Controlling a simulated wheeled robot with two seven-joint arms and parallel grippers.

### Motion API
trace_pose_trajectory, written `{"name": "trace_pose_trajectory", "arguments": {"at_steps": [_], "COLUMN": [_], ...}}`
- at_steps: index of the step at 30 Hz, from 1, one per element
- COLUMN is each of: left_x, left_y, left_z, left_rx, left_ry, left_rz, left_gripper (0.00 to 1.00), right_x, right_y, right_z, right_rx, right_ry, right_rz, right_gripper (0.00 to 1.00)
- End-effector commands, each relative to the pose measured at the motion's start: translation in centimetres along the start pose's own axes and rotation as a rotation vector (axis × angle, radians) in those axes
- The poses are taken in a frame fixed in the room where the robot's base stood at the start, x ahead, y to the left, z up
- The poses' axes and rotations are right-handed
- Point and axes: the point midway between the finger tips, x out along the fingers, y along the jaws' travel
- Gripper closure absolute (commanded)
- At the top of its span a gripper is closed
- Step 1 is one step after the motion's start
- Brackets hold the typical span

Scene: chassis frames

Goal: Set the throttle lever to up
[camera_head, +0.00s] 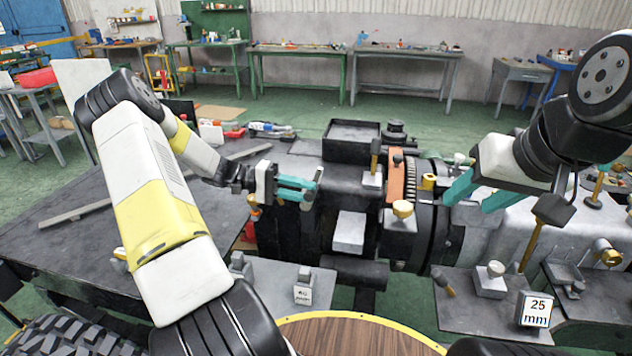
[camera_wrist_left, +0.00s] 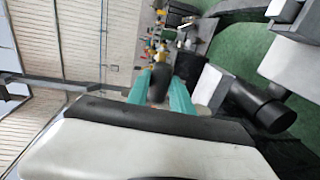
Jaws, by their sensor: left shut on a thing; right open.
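My left gripper (camera_head: 308,190) has teal fingers and is above the dark machine's left part. In the left wrist view its fingers close on a dark rounded handle (camera_wrist_left: 158,84). I cannot tell for sure that this is the throttle lever. My right gripper (camera_head: 480,193) is open, its teal fingers apart, over the machine's right part. A brass rod with a black head (camera_head: 552,208) stands tilted close below it. Other handles show: an upright one with a brass and dark grip (camera_head: 375,152) and a brass knob (camera_head: 402,209). No label in view names the throttle.
A black open tray (camera_head: 352,134) is at the back of the machine. A ringed drum (camera_head: 432,205) lies between the grippers. A "25 mm" sign (camera_head: 535,310) stands at the front right. A dark flat table (camera_head: 60,225) is at the left, mostly bare. Workbenches line the far wall.

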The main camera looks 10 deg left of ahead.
Motion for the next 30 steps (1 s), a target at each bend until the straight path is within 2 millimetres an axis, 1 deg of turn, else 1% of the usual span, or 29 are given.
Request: {"name": "trace_pose_trajectory", "arguments": {"at_steps": [1, 4, 13, 16, 20, 24, 27, 30], "left_x": [0.1, 0.1, 0.0, -0.6, -2.5, -5.0, -6.4, -7.3], "left_y": [-0.1, -0.1, -0.1, -0.1, -0.1, -0.1, -0.1, -0.1], "left_z": [0.1, 0.1, 0.1, 0.0, 0.0, 0.0, 0.0, 0.0], "left_rx": [-0.002, -0.002, -0.001, 0.0, 0.001, -0.001, 0.0, -0.001], "left_ry": [-0.003, -0.003, -0.001, 0.001, 0.002, 0.002, 0.001, -0.001], "left_rz": [-0.001, -0.001, -0.001, -0.002, -0.002, -0.003, -0.002, -0.002], "left_gripper": [0.71, 0.51, 0.51, 0.51, 0.51, 0.51, 0.51, 0.51], "right_x": [0.0, 0.0, 0.0, 0.0, 0.0, 0.0, 0.0, 0.0], "right_y": [0.0, 0.0, 0.0, 0.0, 0.0, 0.0, 0.0, 0.0], "right_z": [0.0, 0.0, 0.0, 0.0, 0.0, 0.0, 0.0, 0.0], "right_rx": [0.0, 0.0, 0.0, 0.0, 0.0, 0.0, 0.0, 0.0], "right_ry": [0.0, 0.0, 0.0, 0.0, 0.0, 0.0, 0.0, 0.0], "right_rz": [0.0, 0.0, 0.0, 0.0, 0.0, 0.0, 0.0, 0.0], "right_gripper": [0.51, 0.51, 0.51, 0.51, 0.51, 0.51, 0.51, 0.51]}}
